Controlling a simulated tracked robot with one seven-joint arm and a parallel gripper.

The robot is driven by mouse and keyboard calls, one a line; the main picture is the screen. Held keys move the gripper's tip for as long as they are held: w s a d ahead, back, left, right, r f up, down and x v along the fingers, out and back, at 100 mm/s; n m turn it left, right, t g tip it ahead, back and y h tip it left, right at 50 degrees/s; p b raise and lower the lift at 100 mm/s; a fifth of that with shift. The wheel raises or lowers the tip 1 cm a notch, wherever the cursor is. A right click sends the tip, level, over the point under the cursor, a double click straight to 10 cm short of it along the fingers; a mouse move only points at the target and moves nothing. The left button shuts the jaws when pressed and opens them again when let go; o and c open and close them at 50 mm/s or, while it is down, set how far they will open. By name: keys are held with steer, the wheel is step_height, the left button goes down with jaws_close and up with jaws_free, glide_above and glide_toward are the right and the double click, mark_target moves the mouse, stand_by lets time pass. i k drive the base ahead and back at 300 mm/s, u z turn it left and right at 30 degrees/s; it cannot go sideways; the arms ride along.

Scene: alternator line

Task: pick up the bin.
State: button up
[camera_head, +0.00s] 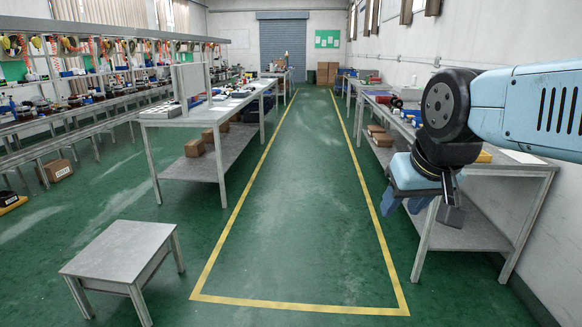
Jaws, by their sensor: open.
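No single thing stands out clearly as the bin. A yellow bin-like object (484,157) shows partly on the right workbench, behind my arm. Small blue and red containers or parts stand on the benches, too small to tell apart. My gripper (408,206) hangs from my arm at the right, pointing down in front of the right workbench (520,170). Its fingers look apart, with nothing seen between them. My arm hides part of the right bench top.
A small grey table (122,252) stands at front left. A long workbench (215,108) with boxes on its lower shelf stands left of the yellow-lined aisle (300,220). The aisle floor is clear. Cartons (328,72) stand at the back, and a carton (58,170) lies on the left floor.

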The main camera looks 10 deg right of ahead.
mark_target(416, 114)
steer(key=u, duration=0.05)
steer(key=i, duration=2.25)
steer(key=z, duration=0.55)
steer(key=i, duration=1.1)
steer(key=z, duration=0.55)
steer(key=i, duration=0.95)
steer(key=u, duration=1)
